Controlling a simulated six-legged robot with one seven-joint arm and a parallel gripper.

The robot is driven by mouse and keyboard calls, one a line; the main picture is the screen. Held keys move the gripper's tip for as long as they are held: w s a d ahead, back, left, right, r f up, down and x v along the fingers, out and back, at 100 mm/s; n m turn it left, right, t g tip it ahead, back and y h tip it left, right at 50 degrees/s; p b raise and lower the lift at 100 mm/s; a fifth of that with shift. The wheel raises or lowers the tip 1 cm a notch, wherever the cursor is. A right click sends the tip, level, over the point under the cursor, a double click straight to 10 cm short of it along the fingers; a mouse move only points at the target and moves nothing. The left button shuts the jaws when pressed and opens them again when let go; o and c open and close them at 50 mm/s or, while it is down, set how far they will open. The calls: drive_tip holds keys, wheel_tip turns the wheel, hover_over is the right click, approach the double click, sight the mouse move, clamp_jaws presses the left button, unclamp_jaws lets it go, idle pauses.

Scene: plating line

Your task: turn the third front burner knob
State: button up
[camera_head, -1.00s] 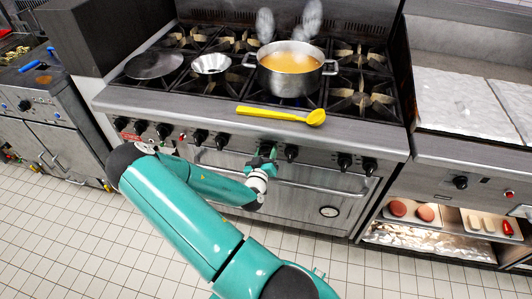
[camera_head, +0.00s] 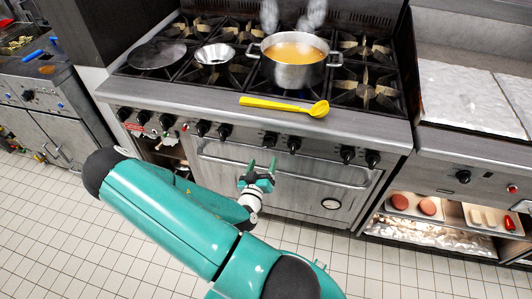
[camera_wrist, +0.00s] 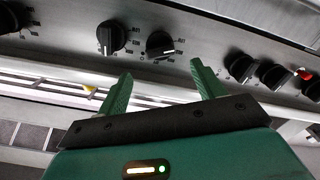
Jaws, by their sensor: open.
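The range's front panel carries a row of black knobs in pairs. Near the middle are one knob (camera_head: 270,139) and its right neighbour (camera_head: 294,144); another pair, a left knob (camera_head: 203,127) and a right knob (camera_head: 224,131), sits to the left. I cannot tell which is the third front burner knob. My gripper (camera_head: 261,163) is open and empty, its green fingers pointing up just below the middle pair. In the wrist view, my gripper (camera_wrist: 163,84) has two knobs, one dark knob (camera_wrist: 160,45) and another (camera_wrist: 110,37), beyond its fingertips, apart from them.
A pot of orange liquid (camera_head: 290,72) stands on the burners. A yellow spoon (camera_head: 285,105) lies on the front ledge. The oven handle (camera_head: 318,179) runs below the knobs near my gripper. A shelf with food trays (camera_head: 440,222) is at right. Tiled floor is clear in front.

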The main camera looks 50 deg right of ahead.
drive_tip(key=v, duration=0.3)
drive_tip(key=shift+s+a, duration=0.15)
drive_tip(key=shift+a, duration=0.2)
